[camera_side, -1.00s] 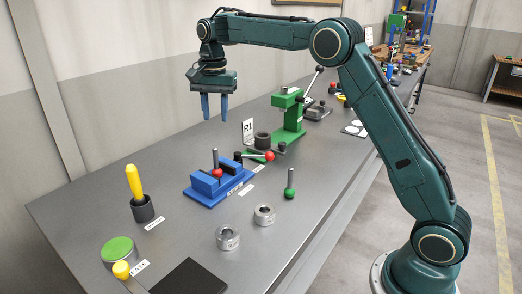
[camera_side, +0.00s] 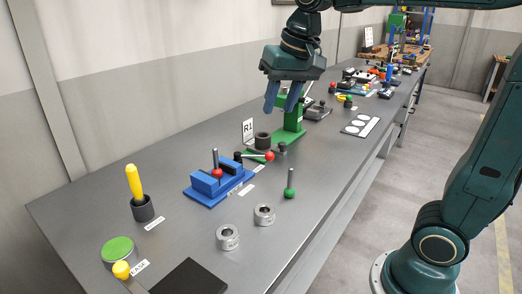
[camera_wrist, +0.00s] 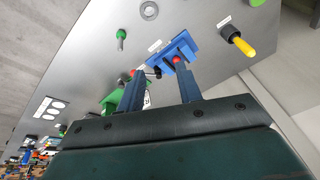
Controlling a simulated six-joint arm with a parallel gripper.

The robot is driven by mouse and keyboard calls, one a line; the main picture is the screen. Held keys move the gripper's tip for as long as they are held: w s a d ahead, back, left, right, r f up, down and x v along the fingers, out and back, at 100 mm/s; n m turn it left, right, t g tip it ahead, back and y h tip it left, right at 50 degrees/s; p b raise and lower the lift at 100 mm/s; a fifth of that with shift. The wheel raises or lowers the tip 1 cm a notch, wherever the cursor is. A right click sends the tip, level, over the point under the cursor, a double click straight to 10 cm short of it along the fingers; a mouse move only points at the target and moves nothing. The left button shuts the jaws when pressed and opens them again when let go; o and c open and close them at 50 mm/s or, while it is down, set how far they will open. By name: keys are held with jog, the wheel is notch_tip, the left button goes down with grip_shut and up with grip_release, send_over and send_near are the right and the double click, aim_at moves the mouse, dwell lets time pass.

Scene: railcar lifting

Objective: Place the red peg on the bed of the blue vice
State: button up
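The blue vice (camera_side: 207,186) sits on the grey bench. The red peg (camera_side: 217,173), a grey shaft with a red ball at its lower end, stands upright at the vice, seemingly between its jaws. In the wrist view the vice (camera_wrist: 184,47) and the red ball (camera_wrist: 177,59) show beyond my fingers; the peg's exact contact with the bed cannot be told. My gripper (camera_side: 283,98) is open and empty, its fingers apart, high above the bench, right of the vice in the side view. Its two blue fingers also show in the wrist view (camera_wrist: 160,82).
A green peg (camera_side: 290,186), two metal rings (camera_side: 228,237) and a yellow-handled tool in a dark cup (camera_side: 143,208) stand around.

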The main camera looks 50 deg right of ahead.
jog(key=s+f+n+t, duration=0.1)
jog(key=s+f+n, duration=0.1)
jog(key=s, duration=0.6)
jog(key=s+a+f+n+t, duration=0.1)
jog(key=s+f+n, duration=0.2)
jog(key=s+f, duration=0.2)
jog(key=s, duration=0.3)
jog(key=shift+f, duration=0.3)
